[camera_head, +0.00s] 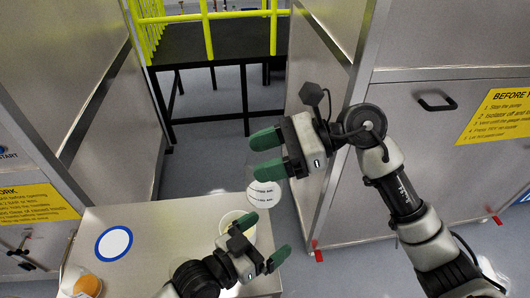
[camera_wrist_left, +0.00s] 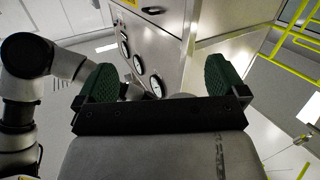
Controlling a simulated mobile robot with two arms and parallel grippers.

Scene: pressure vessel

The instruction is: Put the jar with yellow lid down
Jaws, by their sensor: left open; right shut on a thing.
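My right gripper (camera_head: 265,154) is high over the gap beside the table, its two green fingers one above the other. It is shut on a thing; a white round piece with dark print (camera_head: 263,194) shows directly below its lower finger. I cannot tell what lid it has. My left gripper (camera_head: 262,240) is open and empty, low over the table's right end. A pale cream round thing (camera_head: 233,219) is partly hidden behind it. A white thing with an orange-yellow round top (camera_head: 87,285) stands at the table's lower left edge. The left wrist view shows both open fingers.
The metal table (camera_head: 150,215) has a blue-ringed white disc (camera_head: 114,244) and bare room around it. Tall metal cabinets stand on both sides, the right one (camera_head: 440,150) with a handle. A yellow railing (camera_head: 208,30) is behind. Dial gauges (camera_wrist_left: 156,87) show in the left wrist view.

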